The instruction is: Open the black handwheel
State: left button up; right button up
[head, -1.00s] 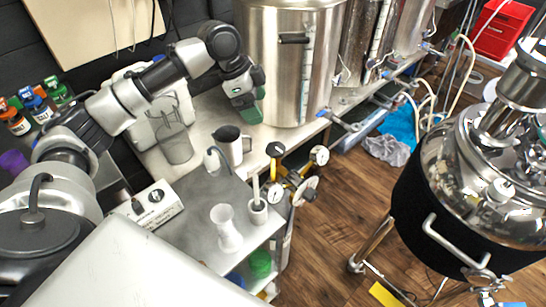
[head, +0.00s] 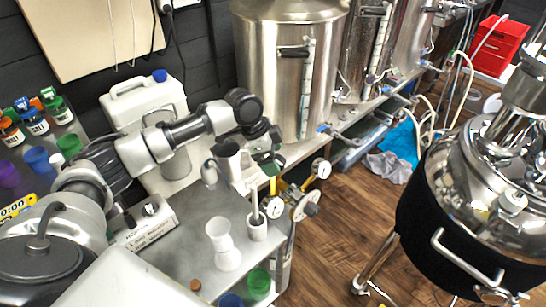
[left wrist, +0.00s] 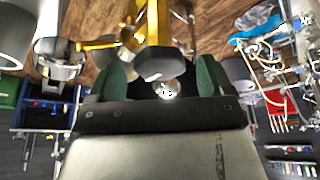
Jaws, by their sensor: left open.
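My left gripper (head: 266,165) reaches in from the left, above the cart's right edge, at the brass regulator (head: 281,187) with its round gauges. In the left wrist view, its two green fingers (left wrist: 161,80) are apart. Brass regulator parts (left wrist: 152,22) with a grey faceted end (left wrist: 160,65) show between and beyond the fingers; I cannot tell whether they touch. I cannot make out the black handwheel now; the gripper covers the regulator's top in the head view. My right gripper is not in view.
A white hourglass-shaped vessel (head: 223,243) and a white cup with a rod (head: 257,226) stand on the grey cart close to the gripper. A tall steel kettle (head: 275,75) stands behind. A black-jacketed steel tank (head: 440,225) is at right, with wooden floor between.

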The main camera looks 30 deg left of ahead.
pick_arm(q)
jog(key=shift+d+f, duration=0.15)
jog(key=shift+f, duration=0.15)
